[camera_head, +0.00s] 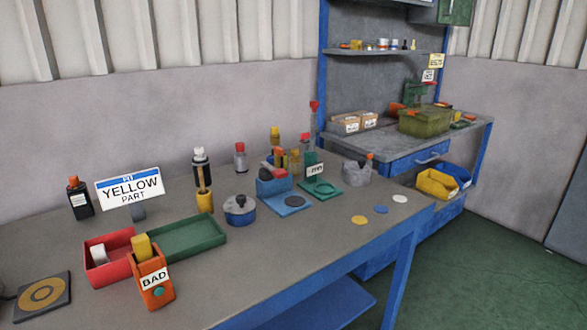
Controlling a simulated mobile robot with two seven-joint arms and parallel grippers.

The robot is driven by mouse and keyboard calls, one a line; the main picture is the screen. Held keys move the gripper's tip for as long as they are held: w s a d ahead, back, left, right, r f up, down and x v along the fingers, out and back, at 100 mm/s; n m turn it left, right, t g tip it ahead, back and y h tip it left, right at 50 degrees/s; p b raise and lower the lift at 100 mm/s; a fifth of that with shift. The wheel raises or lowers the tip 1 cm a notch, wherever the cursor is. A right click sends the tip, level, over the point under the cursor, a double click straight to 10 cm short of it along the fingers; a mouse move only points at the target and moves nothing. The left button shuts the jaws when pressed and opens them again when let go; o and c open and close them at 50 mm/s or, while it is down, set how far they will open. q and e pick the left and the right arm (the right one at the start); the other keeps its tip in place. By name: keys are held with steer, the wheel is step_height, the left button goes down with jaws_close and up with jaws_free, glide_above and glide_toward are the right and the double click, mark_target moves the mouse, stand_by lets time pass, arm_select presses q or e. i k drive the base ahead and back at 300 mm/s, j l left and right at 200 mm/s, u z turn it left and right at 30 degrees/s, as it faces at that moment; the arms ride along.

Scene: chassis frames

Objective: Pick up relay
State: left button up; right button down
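Nothing in the head view is labelled as a relay, and I cannot tell for certain which part it is. A small white piece (98,254) lies in a red tray (104,277) at the left of the workbench. A yellow block (141,246) sticks up from an orange box (152,263) marked "BAD", in front of the red tray. A green tray (187,240) beside the red one looks empty. Neither of my grippers shows in the view.
A "YELLOW PART" sign (131,188), a dark bottle (79,199) and a blue pot (239,211) stand on the bench. Several bottles crowd around a blue container (273,184). The bench front (255,270) is largely clear. A second blue bench (418,162) stands behind right.

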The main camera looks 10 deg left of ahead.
mark_target(141, 244)
steer(key=u, duration=1.35)
